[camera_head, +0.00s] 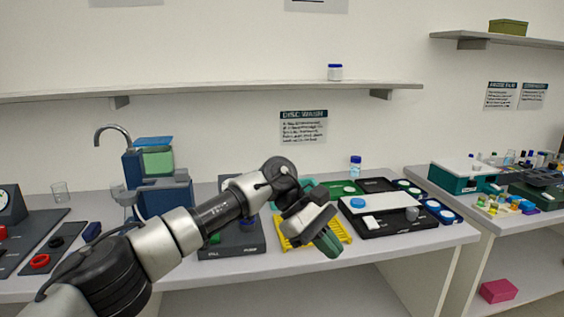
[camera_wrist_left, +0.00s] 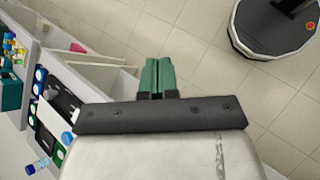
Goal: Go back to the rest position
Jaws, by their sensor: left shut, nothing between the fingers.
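My left arm comes in from the lower left in the head view. My left gripper (camera_head: 329,243) is in the air in front of the bench, over the yellow rack (camera_head: 344,232) as seen from the head. In the left wrist view its green fingers (camera_wrist_left: 157,76) are together, with nothing between them, and point out over the tiled floor. The arm hides part of the dark pump base (camera_head: 238,246) and part of the rack. My right gripper is in neither view.
The bench (camera_head: 440,236) holds a black tray (camera_head: 385,222), a blue-capped bottle (camera_head: 355,166) and a blue sink-like unit (camera_head: 165,197) with a tap. A second table (camera_head: 487,222) stands at right. A shelf (camera_head: 220,92) runs above. Open floor (camera_wrist_left: 215,85) shows in the wrist view.

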